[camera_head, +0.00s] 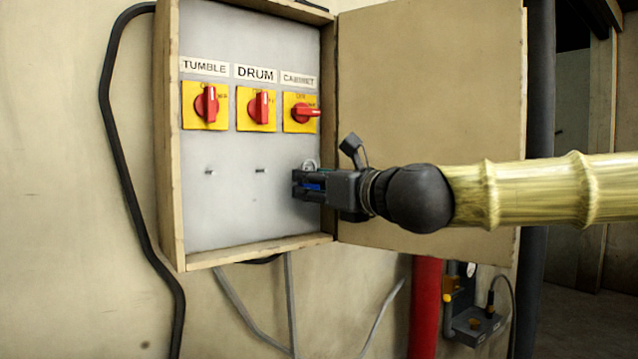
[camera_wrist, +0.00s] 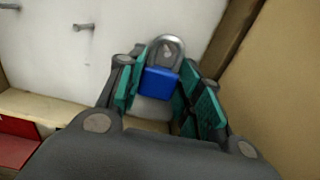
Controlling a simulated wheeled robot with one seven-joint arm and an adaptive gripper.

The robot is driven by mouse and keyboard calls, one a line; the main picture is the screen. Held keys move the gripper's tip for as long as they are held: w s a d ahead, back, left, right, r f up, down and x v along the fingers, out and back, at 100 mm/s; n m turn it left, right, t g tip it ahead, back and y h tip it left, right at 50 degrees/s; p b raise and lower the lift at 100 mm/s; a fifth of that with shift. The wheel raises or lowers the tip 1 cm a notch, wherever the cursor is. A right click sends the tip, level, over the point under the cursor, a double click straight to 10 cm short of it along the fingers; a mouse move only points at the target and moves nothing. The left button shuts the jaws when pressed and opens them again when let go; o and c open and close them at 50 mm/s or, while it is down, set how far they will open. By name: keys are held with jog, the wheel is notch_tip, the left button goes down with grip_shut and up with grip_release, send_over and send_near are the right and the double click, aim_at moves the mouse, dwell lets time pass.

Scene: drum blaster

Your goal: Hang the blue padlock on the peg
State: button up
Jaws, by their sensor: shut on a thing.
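The blue padlock (camera_wrist: 159,83) is between the green-padded fingers of my gripper (camera_wrist: 160,90) in the wrist view, its grey shackle upward. In the head view my gripper (camera_head: 303,187) is shut on it at the lower right of the cabinet panel. Two bare pegs stick out of the panel: the middle peg (camera_head: 260,170) and the left peg (camera_head: 209,172).
Three red rotary switches sit above on yellow plates: TUMBLE (camera_head: 206,104), DRUM (camera_head: 258,107) and CABINET (camera_head: 304,113). The wooden cabinet frame (camera_head: 262,250) edges the panel below. The cabinet door (camera_head: 430,80) stands open at right, behind my arm.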

jog(key=shift+w+a+f+b, duration=0.25)
jog(key=shift+w+b, duration=0.1)
jog(key=shift+b, duration=0.05)
jog(key=shift+w+a+b, duration=0.2)
jog(key=shift+w+b, duration=0.1)
jog(key=shift+b, duration=0.15)
dwell(0.3)
jog(key=o, duration=1)
jog(key=shift+a, duration=0.1)
